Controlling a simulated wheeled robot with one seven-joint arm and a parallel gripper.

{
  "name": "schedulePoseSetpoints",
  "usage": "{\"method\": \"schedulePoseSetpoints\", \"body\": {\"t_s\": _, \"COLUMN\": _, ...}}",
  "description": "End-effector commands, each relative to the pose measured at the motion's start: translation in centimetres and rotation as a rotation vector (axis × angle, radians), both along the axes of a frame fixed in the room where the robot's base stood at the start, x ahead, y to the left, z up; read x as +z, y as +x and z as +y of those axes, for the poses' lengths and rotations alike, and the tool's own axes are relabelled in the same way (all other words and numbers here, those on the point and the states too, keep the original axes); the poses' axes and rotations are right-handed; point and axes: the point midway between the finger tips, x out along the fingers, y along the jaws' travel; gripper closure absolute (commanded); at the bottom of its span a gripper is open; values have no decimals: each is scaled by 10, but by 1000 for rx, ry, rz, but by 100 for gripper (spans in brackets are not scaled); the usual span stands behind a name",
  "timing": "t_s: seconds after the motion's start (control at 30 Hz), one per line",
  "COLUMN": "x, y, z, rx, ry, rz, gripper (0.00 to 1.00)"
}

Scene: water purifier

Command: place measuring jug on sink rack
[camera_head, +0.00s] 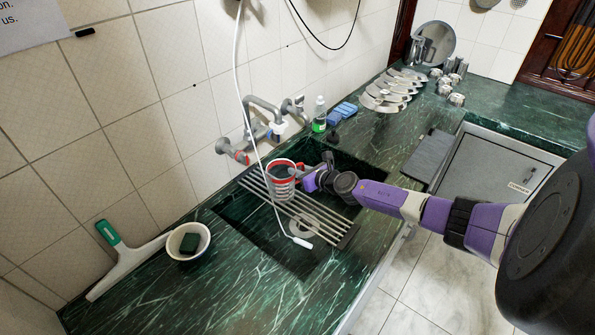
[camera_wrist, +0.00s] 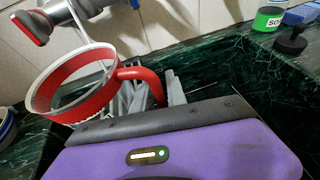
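The measuring jug (camera_head: 283,189) is clear with a red rim band and a red handle. It is upright over the left part of the metal sink rack (camera_head: 325,227), whose bars span the dark green sink. I cannot tell whether its base touches the bars. My gripper (camera_head: 304,175) is at the jug's right, at the handle. In the wrist view the jug (camera_wrist: 62,108) shows its open red rim, and the fingers (camera_wrist: 158,92) lie close on both sides of the handle. The fingertips are partly hidden by the gripper body.
The grey tap (camera_head: 262,110) and a white hose (camera_head: 240,75) are close behind and beside the jug. A bowl with a dark sponge (camera_head: 189,241) and a squeegee (camera_head: 125,262) lie at left. A soap bottle (camera_head: 319,115), blue sponges (camera_head: 343,112) and plates (camera_head: 388,93) stand behind.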

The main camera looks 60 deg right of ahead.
Motion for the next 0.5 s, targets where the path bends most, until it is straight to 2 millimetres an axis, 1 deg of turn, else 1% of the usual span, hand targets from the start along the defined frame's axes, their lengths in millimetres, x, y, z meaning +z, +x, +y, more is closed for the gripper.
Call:
{"method": "schedulePoseSetpoints", "body": {"t_s": 0.03, "x": 0, "y": 0, "z": 0, "rx": 0, "ry": 0, "rz": 0, "gripper": 70}}
{"method": "schedulePoseSetpoints", "body": {"t_s": 0.07, "x": 0, "y": 0, "z": 0, "rx": 0, "ry": 0, "rz": 0, "gripper": 68}}
{"method": "schedulePoseSetpoints", "body": {"t_s": 0.33, "x": 1, "y": 0, "z": 0, "rx": 0, "ry": 0, "rz": 0, "gripper": 68}}
{"method": "schedulePoseSetpoints", "body": {"t_s": 0.43, "x": 4, "y": 0, "z": 0, "rx": 0, "ry": 1, "rz": 0, "gripper": 68}}
{"method": "schedulePoseSetpoints", "body": {"t_s": 0.5, "x": 7, "y": -5, "z": 2, "rx": 0, "ry": -1, "rz": -1, "gripper": 68}}
